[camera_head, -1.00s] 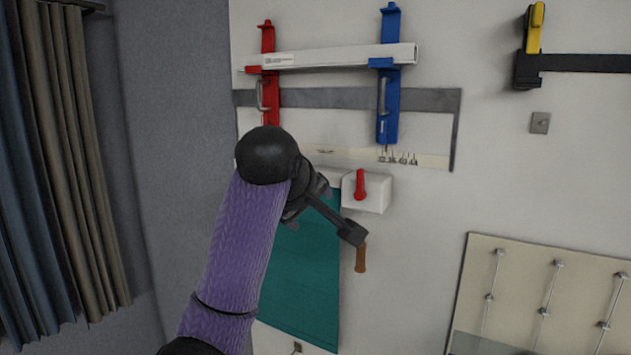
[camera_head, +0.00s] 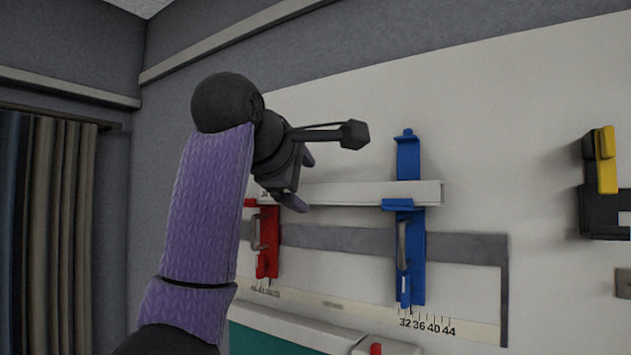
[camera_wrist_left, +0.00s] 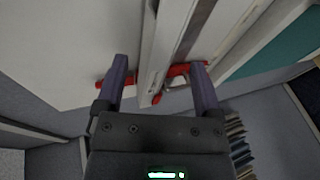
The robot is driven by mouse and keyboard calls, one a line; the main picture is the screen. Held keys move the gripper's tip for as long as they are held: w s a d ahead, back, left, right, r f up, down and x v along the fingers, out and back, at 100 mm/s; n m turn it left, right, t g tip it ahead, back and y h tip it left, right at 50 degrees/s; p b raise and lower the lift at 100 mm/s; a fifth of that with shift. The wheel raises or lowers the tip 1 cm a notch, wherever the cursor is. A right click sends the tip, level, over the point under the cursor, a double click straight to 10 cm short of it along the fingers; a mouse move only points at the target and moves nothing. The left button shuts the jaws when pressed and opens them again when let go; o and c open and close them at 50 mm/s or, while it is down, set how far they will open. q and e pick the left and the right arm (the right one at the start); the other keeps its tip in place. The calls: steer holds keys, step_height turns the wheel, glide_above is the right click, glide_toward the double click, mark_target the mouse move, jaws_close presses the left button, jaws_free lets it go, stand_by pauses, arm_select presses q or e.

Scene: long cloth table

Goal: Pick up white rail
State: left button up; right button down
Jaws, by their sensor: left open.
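The white rail (camera_head: 350,193) lies level across a red holder (camera_head: 267,242) and a blue holder (camera_head: 408,225) on the wall. My left gripper (camera_head: 303,180) is open at the rail's left part, and the arm hides the rail's left end. In the left wrist view, the rail (camera_wrist_left: 162,45) runs down between the two spread fingers of the left gripper (camera_wrist_left: 158,68). The red holder (camera_wrist_left: 176,70) shows across behind it. I cannot tell whether either finger touches the rail. My right gripper is in no view.
A grey L-shaped square (camera_head: 460,245) is on the wall below the rail. A yellow and black clamp (camera_head: 606,165) is at far right. A white box with a red knob (camera_head: 376,349) sits low. Curtains (camera_head: 45,200) hang at left.

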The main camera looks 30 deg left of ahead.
mark_target(314, 188)
arm_select(q)
steer(key=p+x, duration=0.1)
steer(key=x, duration=0.4)
steer(key=shift+w+d+r+p, duration=0.1)
steer(key=shift+w+d+p, duration=0.05)
steer(key=shift+w+p, duration=0.3)
steer(key=shift+s, duration=0.4)
steer(key=shift+c, duration=1)
steer(key=shift+w, duration=0.25)
steer(key=c, duration=0.5)
steer(key=shift+s, duration=0.1)
jaws_close()
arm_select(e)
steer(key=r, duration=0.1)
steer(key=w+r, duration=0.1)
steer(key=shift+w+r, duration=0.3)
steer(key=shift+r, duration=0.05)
